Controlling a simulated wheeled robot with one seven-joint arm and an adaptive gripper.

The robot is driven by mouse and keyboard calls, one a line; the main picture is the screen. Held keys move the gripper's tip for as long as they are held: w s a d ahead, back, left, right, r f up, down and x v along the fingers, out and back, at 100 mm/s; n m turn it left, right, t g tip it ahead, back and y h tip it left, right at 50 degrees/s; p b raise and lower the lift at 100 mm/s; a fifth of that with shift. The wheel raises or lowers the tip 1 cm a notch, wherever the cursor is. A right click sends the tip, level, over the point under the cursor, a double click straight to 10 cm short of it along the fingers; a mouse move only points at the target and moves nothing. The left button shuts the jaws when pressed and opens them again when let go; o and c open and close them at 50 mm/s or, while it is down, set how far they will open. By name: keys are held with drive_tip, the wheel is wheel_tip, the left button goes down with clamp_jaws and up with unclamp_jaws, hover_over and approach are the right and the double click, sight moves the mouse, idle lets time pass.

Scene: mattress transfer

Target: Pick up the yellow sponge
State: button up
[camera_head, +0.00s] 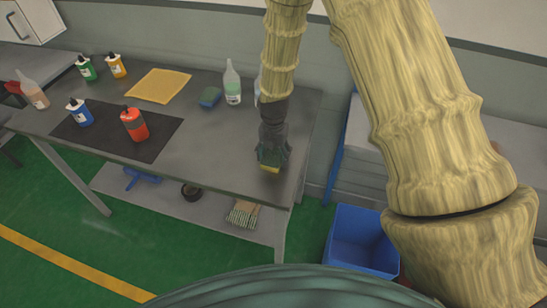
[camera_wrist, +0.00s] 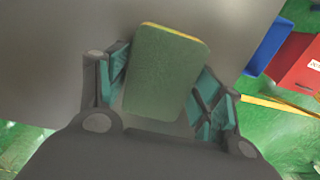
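The yellow sponge (camera_wrist: 163,73) has a green upper face and a yellow edge. In the wrist view it lies between the two fingers of my gripper (camera_wrist: 163,98), slightly turned against them. The fingers are spread on either side of it, very close to its sides; firm contact cannot be made out. In the head view my gripper (camera_head: 272,152) points down over the right part of the grey table (camera_head: 215,150). Only a yellow strip of the sponge (camera_head: 269,169) shows below the fingertips. The rest is hidden by the gripper.
A blue bin (camera_head: 360,244) is right of the table.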

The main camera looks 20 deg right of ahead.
drive_tip(key=shift+c, duration=1)
drive_tip(key=shift+r, duration=0.15)
drive_tip(key=shift+r+b, duration=1.2)
drive_tip(key=shift+r, duration=0.15)
drive_tip(key=s+b, duration=0.1)
drive_tip(key=s, duration=0.4)
drive_tip(key=s+r+b, duration=0.1)
drive_tip(key=s+b, duration=0.1)
drive_tip(key=s, duration=0.3)
drive_tip(key=s+a+r+b, duration=0.1)
drive_tip(key=s+b, duration=0.1)
drive_tip(key=s, duration=0.4)
drive_tip(key=shift+o, duration=0.7)
drive_tip(key=c, duration=0.4)
